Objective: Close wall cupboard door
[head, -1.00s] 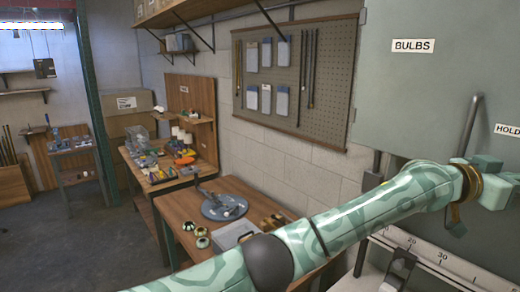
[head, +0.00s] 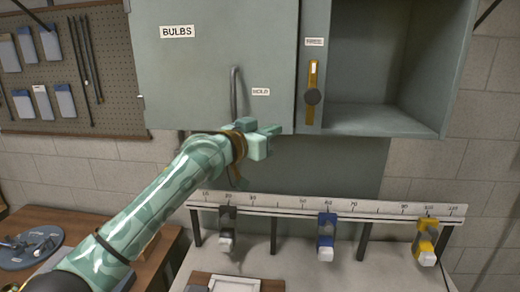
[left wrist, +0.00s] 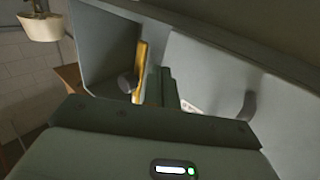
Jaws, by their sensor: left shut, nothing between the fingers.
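The wall cupboard's grey-green door (head: 200,75), labelled BULBS, covers the left part of the cupboard. It has an upright bar handle (head: 234,92) and a small HOLD label low on its right. A narrow dark gap shows at its right edge; I cannot tell whether it sits flush. In the left wrist view the door (left wrist: 215,65) is at the right, with its handle (left wrist: 247,106). My left gripper (head: 270,132) is shut and empty, in front of the door's lower right part, below the HOLD label. I cannot tell whether it touches the door. My right gripper is out of view.
Right of the door is an upright with a yellow strip and dark knob (head: 312,96), then an open, empty compartment (head: 385,60). Below runs a numbered rail (head: 380,208) with black, blue and yellow clamps. A pegboard (head: 115,70) hangs left.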

